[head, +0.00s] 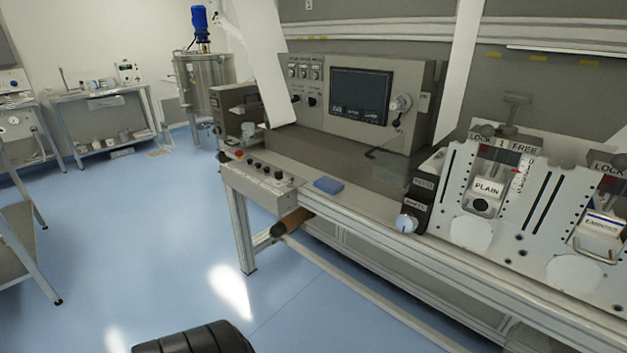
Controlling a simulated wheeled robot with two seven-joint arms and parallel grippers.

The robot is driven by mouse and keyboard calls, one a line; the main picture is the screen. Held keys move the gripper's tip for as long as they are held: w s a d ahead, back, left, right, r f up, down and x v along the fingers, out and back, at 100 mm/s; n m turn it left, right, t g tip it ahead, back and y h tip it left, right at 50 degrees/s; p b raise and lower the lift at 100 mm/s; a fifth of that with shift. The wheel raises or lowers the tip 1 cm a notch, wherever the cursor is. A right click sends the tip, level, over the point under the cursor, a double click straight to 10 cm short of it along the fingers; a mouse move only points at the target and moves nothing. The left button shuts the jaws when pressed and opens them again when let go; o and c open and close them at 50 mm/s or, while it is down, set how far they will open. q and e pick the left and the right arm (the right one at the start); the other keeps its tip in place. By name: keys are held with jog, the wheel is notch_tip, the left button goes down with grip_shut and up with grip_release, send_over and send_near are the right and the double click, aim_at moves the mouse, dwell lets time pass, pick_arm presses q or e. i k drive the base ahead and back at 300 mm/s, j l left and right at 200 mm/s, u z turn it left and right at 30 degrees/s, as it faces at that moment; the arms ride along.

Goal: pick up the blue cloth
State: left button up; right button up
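The blue cloth (328,185) lies folded into a small flat pad near the front edge of the grey machine bench (370,207). It sits just right of a box of control knobs. Nothing covers it. Neither of my grippers can be made out in the head view. A black ribbed part at the bottom edge looks like part of my own body, and no fingers show on it.
The control box (262,183) with a red button stands left of the cloth. A white dial (405,223) and slotted panels (492,190) stand to its right, a screen (360,97) behind. A roller (291,221) sits below the bench edge. The blue floor (150,240) in front is clear.

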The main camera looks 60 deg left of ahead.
aim_at(332, 187)
jog(key=u, duration=1.65)
